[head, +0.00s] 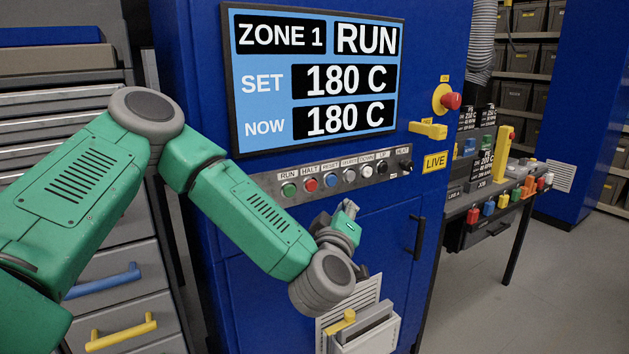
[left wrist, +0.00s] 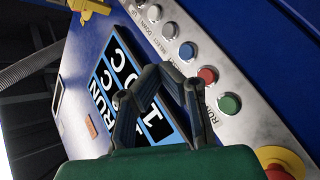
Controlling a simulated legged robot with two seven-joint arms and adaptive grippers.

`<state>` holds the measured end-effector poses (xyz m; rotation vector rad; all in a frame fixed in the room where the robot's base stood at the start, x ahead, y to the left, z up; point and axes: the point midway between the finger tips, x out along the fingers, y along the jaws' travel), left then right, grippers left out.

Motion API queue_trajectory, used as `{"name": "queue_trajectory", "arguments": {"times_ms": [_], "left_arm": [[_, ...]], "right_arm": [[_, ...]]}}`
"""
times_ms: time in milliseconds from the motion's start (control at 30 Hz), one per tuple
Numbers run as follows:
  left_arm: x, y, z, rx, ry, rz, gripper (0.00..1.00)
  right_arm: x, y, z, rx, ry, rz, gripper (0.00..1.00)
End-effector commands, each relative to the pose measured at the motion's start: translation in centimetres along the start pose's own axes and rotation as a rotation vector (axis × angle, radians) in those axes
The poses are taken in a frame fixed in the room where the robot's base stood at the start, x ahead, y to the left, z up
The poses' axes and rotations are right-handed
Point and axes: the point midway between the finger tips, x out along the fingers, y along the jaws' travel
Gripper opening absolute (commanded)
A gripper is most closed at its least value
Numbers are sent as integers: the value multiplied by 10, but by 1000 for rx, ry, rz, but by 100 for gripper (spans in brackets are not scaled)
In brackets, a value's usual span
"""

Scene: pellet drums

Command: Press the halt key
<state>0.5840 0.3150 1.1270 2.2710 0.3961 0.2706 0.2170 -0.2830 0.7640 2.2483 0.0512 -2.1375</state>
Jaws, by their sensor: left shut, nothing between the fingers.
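The halt key (head: 311,185) is a round red button under the label HALT on a grey key strip on the blue cabinet. It also shows in the left wrist view (left wrist: 208,75), between the green and blue keys. My left gripper (head: 348,207) is shut and empty, in front of the cabinet, below and to the right of the halt key in the head view. In the left wrist view my left gripper (left wrist: 158,72) has its fingertips left of the red key, apart from it in the picture. The screen (head: 315,82) reads RUN. My right gripper is not in view.
The green run key (head: 289,189) and blue reset key (head: 330,180) flank the halt key. Pale keys and a black selector (head: 405,166) lie further right. A red mushroom button (head: 452,100) and yellow handle (head: 428,130) stick out at the right.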

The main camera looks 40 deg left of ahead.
Motion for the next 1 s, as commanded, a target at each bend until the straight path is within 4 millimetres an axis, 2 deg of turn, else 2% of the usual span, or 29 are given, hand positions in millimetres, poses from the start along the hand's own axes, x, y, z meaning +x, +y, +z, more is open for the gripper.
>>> {"name": "queue_trajectory", "arguments": {"times_ms": [467, 1000], "left_arm": [[2, 2, -3, -1, 9, 0, 0], [51, -35, -40, -2, 10, -1, 0]], "right_arm": [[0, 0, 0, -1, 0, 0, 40], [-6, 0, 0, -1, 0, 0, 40]]}}
